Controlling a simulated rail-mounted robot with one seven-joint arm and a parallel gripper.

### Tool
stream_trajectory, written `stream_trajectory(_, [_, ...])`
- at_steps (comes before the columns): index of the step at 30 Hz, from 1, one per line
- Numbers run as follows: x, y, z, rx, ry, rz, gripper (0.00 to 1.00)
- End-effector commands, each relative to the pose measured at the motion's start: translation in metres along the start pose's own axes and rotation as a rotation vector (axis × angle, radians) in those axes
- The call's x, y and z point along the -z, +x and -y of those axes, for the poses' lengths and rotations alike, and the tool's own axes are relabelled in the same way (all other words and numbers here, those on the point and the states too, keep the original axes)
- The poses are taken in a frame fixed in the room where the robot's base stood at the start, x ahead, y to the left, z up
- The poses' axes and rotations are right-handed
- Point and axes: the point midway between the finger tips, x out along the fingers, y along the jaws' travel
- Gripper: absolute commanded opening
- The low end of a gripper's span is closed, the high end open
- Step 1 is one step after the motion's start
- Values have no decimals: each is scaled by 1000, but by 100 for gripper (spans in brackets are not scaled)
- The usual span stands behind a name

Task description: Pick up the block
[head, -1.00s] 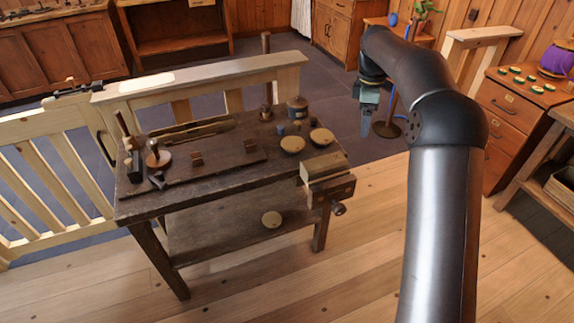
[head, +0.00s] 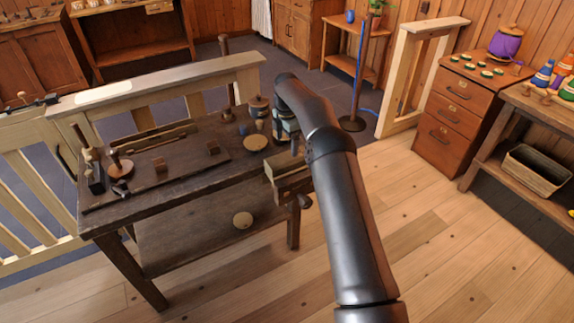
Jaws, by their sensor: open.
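I cannot tell which one the task means. My gripper (head: 294,148) is at the bench's right end, above or beside the vise, well to the right of both blocks. It is open, small in the picture and partly covered by my arm. I see nothing held in it.
A pale round disc (head: 256,142), a lidded pot (head: 259,106) and small jars stand near my gripper. The wooden vise (head: 290,180) juts from the bench's right end. A pale railing (head: 170,80) runs behind the bench.

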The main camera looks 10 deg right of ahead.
Motion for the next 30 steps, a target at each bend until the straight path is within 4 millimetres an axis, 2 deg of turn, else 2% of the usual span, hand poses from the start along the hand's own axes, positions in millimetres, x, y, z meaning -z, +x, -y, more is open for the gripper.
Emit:
stream_trajectory(3, [0, 14, 0, 1, 0, 0, 87])
stream_trajectory(8, [-1, 23, 0, 0, 0, 0, 87])
stream_trajectory(18, [-6, 67, -2, 0, 0, 0, 87])
stream_trajectory(26, [-6, 72, -3, -1, 0, 1, 87])
stream_trajectory(27, [-6, 72, -3, -1, 0, 1, 84])
stream_trajectory(30, [-6, 72, -3, -1, 0, 1, 57])
